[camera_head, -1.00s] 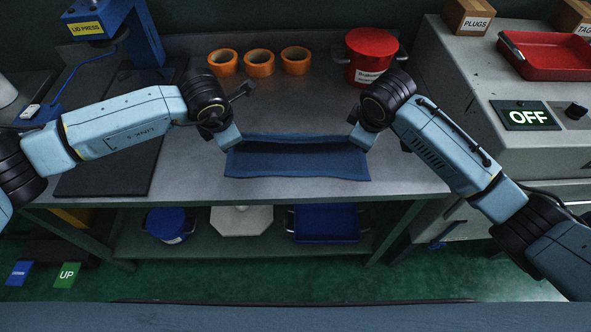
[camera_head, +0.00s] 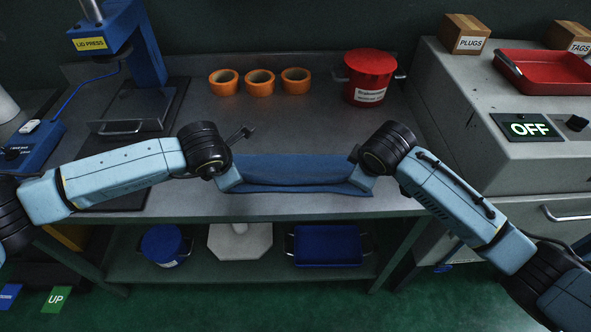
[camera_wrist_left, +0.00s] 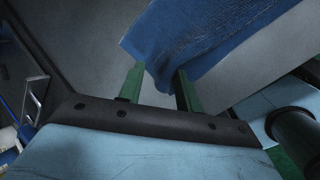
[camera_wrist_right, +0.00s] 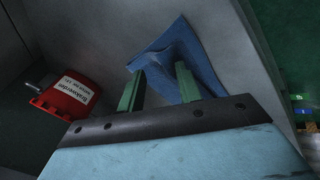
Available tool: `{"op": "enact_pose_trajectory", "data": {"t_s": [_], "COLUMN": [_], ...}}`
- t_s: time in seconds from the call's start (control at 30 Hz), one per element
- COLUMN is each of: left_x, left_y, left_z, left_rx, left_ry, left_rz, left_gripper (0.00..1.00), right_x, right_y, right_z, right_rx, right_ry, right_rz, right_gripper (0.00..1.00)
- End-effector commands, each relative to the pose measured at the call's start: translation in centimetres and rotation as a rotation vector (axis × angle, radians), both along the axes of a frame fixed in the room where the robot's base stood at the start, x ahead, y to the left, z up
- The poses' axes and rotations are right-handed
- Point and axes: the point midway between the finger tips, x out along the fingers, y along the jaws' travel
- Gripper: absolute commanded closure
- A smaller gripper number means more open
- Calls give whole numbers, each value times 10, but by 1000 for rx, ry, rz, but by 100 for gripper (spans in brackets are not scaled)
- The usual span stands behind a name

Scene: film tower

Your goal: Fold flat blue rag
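The blue rag (camera_head: 293,171) lies across the front middle of the grey bench, doubled over, with a lower layer showing along its near edge. My left gripper (camera_head: 231,183) is at its left end, and my right gripper (camera_head: 361,181) is at its right end. In the left wrist view, a corner of the rag (camera_wrist_left: 195,40) comes down between the green fingers (camera_wrist_left: 160,80). In the right wrist view, the rag (camera_wrist_right: 196,62) is drawn up at the green fingers (camera_wrist_right: 160,75). Both grippers appear shut on it; the exact pinch points are partly hidden.
Several orange rings (camera_head: 259,82) and a red lidded pot (camera_head: 369,77) stand at the back. The blue lid press (camera_head: 143,50) is at left. A grey cabinet with a red tray (camera_head: 545,72) is at right. Bare bench lies behind the rag.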

Motion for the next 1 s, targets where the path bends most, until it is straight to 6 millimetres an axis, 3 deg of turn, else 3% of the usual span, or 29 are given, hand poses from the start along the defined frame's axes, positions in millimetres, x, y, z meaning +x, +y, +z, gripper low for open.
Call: {"op": "enact_pose_trajectory", "data": {"t_s": [0.33, 1.0], "left_x": [-2, -57], "left_y": [-2, -2], "left_z": [5, 87], "left_rx": [-4, -4], "left_ry": [-2, -1], "left_rz": [-3, -4], "left_gripper": [60, 60], "right_x": [-2, -57], "right_y": [1, 2], "right_z": [5, 87], "right_rx": [3, 3], "right_ry": [-1, -2], "right_rz": [3, 4], "right_gripper": [60, 60]}}
